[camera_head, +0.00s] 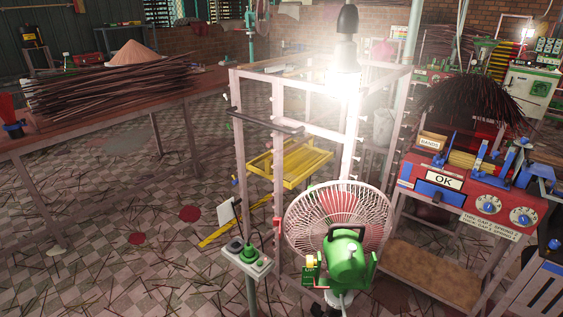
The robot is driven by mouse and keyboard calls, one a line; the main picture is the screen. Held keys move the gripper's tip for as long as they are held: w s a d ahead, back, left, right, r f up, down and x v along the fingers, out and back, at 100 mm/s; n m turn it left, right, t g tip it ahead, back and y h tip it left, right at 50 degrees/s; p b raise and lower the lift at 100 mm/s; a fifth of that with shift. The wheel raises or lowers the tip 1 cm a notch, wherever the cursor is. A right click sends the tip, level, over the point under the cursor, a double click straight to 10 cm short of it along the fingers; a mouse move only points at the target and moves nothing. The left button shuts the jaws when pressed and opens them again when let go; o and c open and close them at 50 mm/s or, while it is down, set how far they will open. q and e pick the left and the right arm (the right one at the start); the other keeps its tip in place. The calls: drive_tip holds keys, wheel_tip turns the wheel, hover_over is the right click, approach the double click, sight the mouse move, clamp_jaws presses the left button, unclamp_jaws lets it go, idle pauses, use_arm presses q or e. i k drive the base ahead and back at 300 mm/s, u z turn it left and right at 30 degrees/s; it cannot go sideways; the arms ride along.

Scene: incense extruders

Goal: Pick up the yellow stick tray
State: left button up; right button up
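The yellow stick tray (290,162) is a shallow slatted frame. It sits inside the tall pinkish metal rack (279,130), partly behind the rack's uprights. Another yellow piece (222,235) shows low near the floor at the left of the rack; I cannot tell whether it belongs to a second tray. Neither of my grippers shows in the head view.
A fan with a green motor (347,258) and a socket post (247,257) stand in front of the rack. A red machine with an OK sign (445,180) stands at the right. A table (120,112) with dark sticks is at the left. Stick-littered floor (110,225) lies between.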

sight(301, 160)
drive_tip(key=u, duration=1.35)
drive_tip(key=i, duration=4.75)
drive_tip(key=z, duration=1.85)
drive_tip(key=i, duration=1.6)
drive_tip(key=z, duration=0.65)
